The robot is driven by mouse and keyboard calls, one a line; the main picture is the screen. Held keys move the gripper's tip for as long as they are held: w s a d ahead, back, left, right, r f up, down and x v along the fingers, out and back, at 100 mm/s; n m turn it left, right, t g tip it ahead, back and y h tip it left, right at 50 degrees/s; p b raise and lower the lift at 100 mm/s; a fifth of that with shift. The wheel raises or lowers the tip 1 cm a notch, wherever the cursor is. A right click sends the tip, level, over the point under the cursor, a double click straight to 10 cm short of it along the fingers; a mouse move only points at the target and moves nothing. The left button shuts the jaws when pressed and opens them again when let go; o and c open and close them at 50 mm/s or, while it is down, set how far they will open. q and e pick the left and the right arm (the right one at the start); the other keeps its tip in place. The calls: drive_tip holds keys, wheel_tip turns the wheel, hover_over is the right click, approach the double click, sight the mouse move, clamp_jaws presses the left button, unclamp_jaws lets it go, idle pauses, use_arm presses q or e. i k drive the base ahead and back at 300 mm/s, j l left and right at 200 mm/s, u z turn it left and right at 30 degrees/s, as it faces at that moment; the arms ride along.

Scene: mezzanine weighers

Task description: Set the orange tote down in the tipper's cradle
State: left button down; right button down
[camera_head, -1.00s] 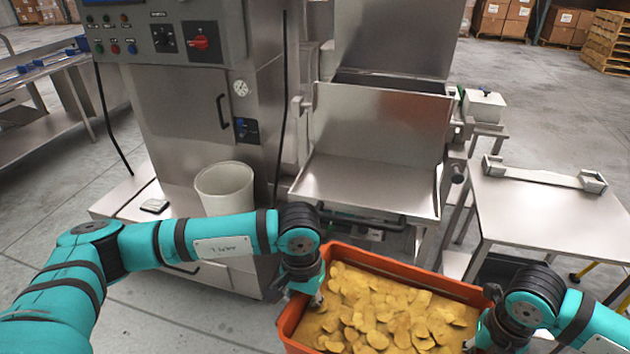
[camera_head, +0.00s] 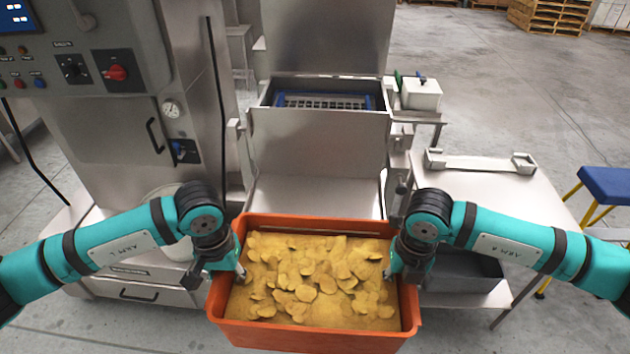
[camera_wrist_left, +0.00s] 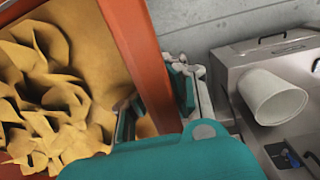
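The orange tote (camera_head: 312,336), full of yellow chips, is held level between my two arms in front of the tipper. The tipper's cradle (camera_head: 318,192) is a steel tray with a tall back plate, just beyond the tote; the tote hides its front part. My left gripper (camera_head: 238,274) is at the tote's left wall.
A control cabinet (camera_head: 110,130) with a red switch stands left of the cradle. A white bin (camera_wrist_left: 275,97) stands at its base, partly behind my left arm. A steel side table (camera_head: 500,200) is at right, with a dark tub (camera_head: 462,270) below. A blue stool (camera_head: 607,185) is further right.

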sight(315, 203)
drive_tip(key=i, duration=1.1)
